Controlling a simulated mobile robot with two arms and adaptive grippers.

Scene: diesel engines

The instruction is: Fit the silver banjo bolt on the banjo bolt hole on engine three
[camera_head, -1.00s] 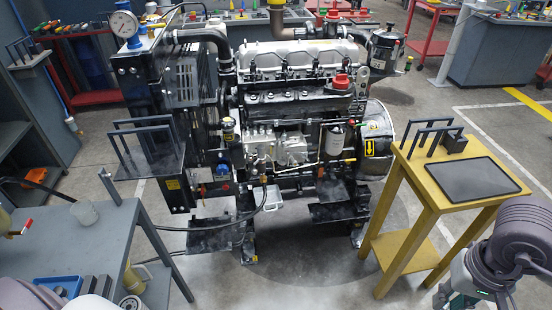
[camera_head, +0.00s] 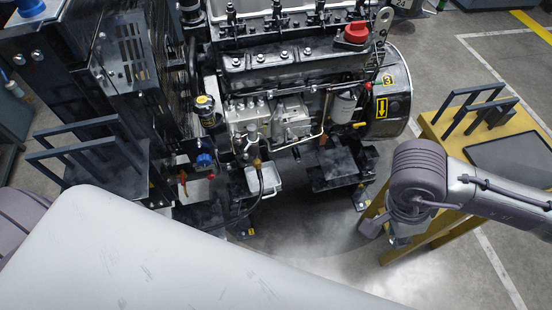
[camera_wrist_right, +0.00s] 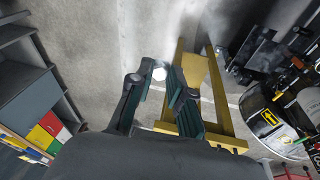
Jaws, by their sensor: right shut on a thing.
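The banjo bolt hole is too small to make out. My right gripper (camera_wrist_right: 158,85) is shut on the silver banjo bolt (camera_wrist_right: 159,74), whose bright hexagonal head shows between the fingertips in the right wrist view. In the head view my right gripper (camera_head: 388,240) points down beside the yellow table, right of and nearer than the engine, apart from it; the bolt is hidden there. My left gripper is out of view.
The yellow table (camera_head: 437,128) with a black rack (camera_head: 480,108) and dark tray stands right of the engine, close to my right arm. A white tray (camera_head: 264,181) sits low at the engine front. The floor (camera_head: 310,245) before the engine is open. Shelves (camera_wrist_right: 25,80) show at wrist-view left.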

